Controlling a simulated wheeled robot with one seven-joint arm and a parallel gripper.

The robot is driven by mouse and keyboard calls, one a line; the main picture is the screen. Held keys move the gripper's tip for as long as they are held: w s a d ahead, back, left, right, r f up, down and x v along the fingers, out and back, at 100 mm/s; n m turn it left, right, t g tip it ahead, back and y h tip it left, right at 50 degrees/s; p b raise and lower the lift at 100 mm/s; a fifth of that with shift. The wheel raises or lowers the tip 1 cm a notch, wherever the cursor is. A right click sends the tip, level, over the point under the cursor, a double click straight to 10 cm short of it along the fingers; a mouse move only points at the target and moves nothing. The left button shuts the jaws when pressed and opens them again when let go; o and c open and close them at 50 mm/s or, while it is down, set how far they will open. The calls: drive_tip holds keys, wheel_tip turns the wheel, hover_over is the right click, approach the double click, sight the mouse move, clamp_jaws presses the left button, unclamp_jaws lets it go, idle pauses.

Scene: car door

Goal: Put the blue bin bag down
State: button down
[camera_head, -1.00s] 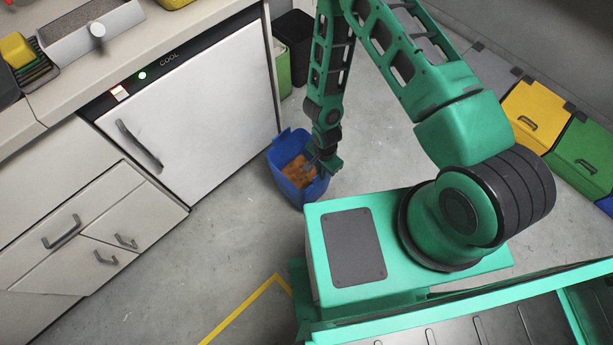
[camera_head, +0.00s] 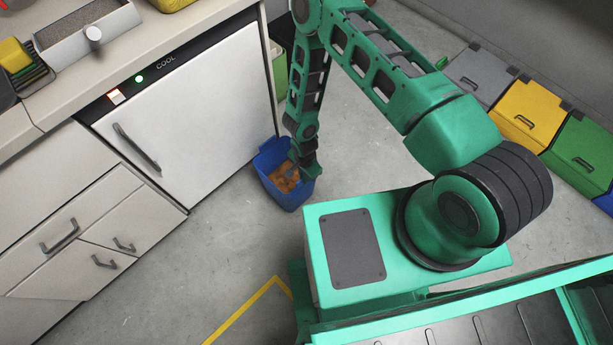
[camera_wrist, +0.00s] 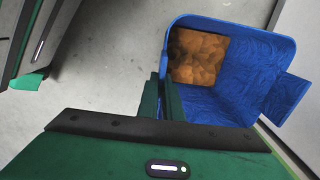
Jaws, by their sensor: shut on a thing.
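The blue bin bag (camera_head: 272,158) is an open, upright, bin-shaped thing beside the white cabinet door, with crumpled orange-brown stuff (camera_head: 285,177) inside. In the wrist view the bag (camera_wrist: 250,80) shows wrinkled blue inner walls and a flap on its right side, and the brown stuff (camera_wrist: 197,56) lies at its upper left. My gripper (camera_head: 297,165) reaches down to its rim. In the wrist view my gripper (camera_wrist: 172,90) has its fingers close together, shut on the near left edge of the bag. I cannot tell whether the bag touches the floor.
The white COOL cabinet (camera_head: 190,100) stands close on the left. A green bin (camera_head: 279,72) is behind my arm. Grey, yellow (camera_head: 527,113) and green (camera_head: 583,150) lidded boxes line the right wall. Bare grey floor (camera_head: 375,135) lies between, with yellow tape (camera_head: 245,308) in front.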

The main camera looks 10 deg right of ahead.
drive_tip(key=c, duration=1.9)
unclamp_jaws()
drive_tip(key=shift+c, duration=0.2)
wheel_tip(320, 180, up, 12)
